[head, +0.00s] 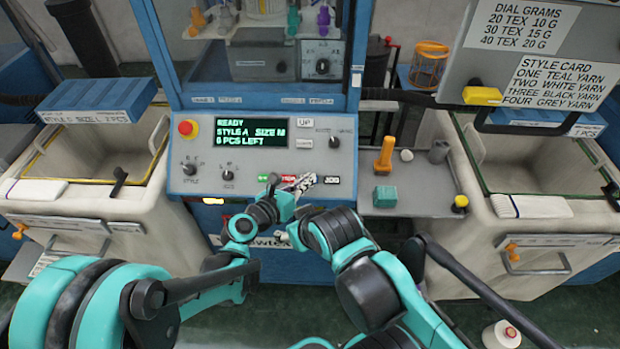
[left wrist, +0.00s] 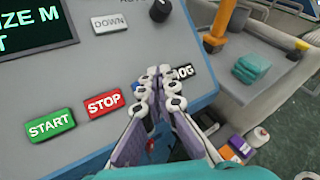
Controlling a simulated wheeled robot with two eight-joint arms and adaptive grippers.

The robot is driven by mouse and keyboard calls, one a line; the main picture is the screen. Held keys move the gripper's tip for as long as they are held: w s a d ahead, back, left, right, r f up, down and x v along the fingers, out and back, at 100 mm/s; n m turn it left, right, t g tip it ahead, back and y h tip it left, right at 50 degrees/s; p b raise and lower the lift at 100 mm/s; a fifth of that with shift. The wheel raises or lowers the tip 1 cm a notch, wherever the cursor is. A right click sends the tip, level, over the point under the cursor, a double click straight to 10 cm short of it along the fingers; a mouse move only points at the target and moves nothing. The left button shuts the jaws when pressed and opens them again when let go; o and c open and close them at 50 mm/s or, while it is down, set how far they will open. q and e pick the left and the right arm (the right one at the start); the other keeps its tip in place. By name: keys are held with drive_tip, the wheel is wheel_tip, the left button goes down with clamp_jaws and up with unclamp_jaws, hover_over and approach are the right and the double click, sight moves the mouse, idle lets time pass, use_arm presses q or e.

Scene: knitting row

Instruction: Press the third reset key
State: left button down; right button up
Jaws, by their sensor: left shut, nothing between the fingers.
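The control panel (head: 300,153) carries a row of keys: a green START key (left wrist: 50,125), a red STOP key (left wrist: 104,103), a bluish key (left wrist: 135,87) and a black JOG key (left wrist: 184,72). The bluish key is third from the left. Only a sliver of it shows and its label is hidden behind my fingers. My left gripper (head: 305,183) is shut and empty, with its fingertips over the row between STOP and JOG. In the left wrist view the fingertips (left wrist: 159,88) cover most of the third key; I cannot tell whether they touch it.
The display (head: 250,137) reads READY, STYLE A, SIZE M, 6 PCS LEFT. A red stop button (head: 188,128), knobs (head: 228,174) and UP and DOWN keys (left wrist: 109,22) surround it. A side shelf (head: 425,200) holds an orange-handled tool (head: 384,157) and a teal block (head: 385,196).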

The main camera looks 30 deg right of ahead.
use_arm(q)
drive_tip(key=s+r, duration=0.1)
drive_tip(key=a+r+p, duration=0.1)
drive_tip(key=s+r+p, duration=0.1)
drive_tip(key=shift+s+a+r, duration=0.2)
drive_tip(key=shift+s+r, duration=0.05)
drive_tip(key=shift+s, duration=0.05)
idle(0.6)
drive_tip(key=shift+a, duration=0.1)
